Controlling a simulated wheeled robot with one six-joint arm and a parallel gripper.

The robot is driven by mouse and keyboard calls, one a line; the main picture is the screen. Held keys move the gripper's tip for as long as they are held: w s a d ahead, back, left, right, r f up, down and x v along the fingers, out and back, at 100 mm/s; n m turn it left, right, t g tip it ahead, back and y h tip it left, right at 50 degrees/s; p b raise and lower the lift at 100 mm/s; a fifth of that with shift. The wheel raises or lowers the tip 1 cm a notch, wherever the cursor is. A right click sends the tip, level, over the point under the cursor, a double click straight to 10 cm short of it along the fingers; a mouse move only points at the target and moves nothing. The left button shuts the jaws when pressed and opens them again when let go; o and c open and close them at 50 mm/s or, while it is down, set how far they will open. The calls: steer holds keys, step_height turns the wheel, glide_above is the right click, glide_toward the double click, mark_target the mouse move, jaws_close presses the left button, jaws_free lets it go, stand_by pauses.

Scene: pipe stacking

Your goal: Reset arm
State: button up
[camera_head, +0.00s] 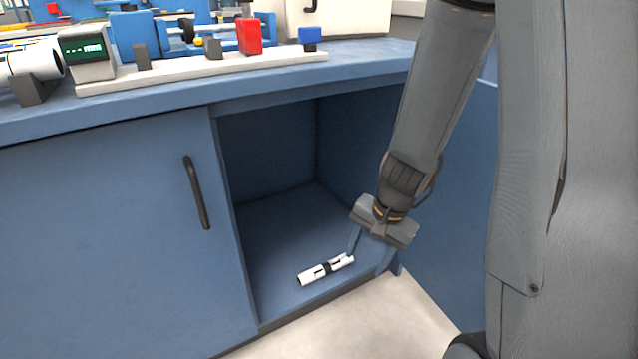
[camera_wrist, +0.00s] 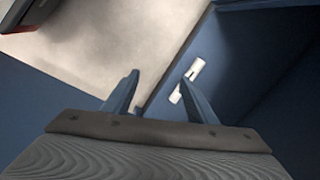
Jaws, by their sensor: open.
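My gripper (camera_head: 366,262) is at the front right of the open cabinet compartment, pointing down, with its two fingers spread apart and nothing between them. In the wrist view my gripper (camera_wrist: 160,90) also shows its fingers apart. A white pipe with black marks (camera_head: 326,269) lies on the compartment floor near the front edge, just left of the left finger. In the wrist view the pipe (camera_wrist: 190,78) lies beyond the right finger, which hides part of it. I cannot tell whether the finger touches it.
The blue cabinet's closed door (camera_head: 110,225) with a dark handle (camera_head: 197,192) is on the left. The blue worktop (camera_head: 160,105) above carries a white rail (camera_head: 200,69) with red and blue blocks. Pale floor (camera_head: 360,325) lies clear in front. The rest of the compartment looks empty.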

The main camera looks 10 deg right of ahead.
steer(key=s+a+r+n+y, duration=0.1)
steer(key=s+a+r+n, duration=0.3)
steer(key=a, duration=0.4)
steer(key=s+a+r+n, duration=0.2)
steer(key=a+r+n, duration=0.2)
steer(key=a+r, duration=0.4)
steer(key=s+a+r+n+g+p, duration=0.1)
steer(key=s+a+r+n, duration=0.3)
steer(key=s, duration=0.3)
steer(key=s+a+r+n+g, duration=0.1)
steer(key=s+a+r+n, duration=0.3)
steer(key=s, duration=0.3)
steer(key=d+r+m+h+p, duration=0.1)
steer(key=d+r+m+p, duration=0.1)
steer(key=d+r+p, duration=0.5)
steer(key=d+r+m+p, duration=0.2)
steer(key=d+r+p, duration=0.4)
steer(key=r+p, duration=0.6)
steer(key=d+r+m+h+p, duration=0.1)
steer(key=d+r+p, duration=0.6)
steer(key=p, duration=1.1)
step_height(320, 180, up, 2)
steer(key=shift+d+r+m+h+p, duration=0.25)
steer(key=shift+d+m+h+p, duration=0.1)
steer(key=shift+m, duration=0.35)
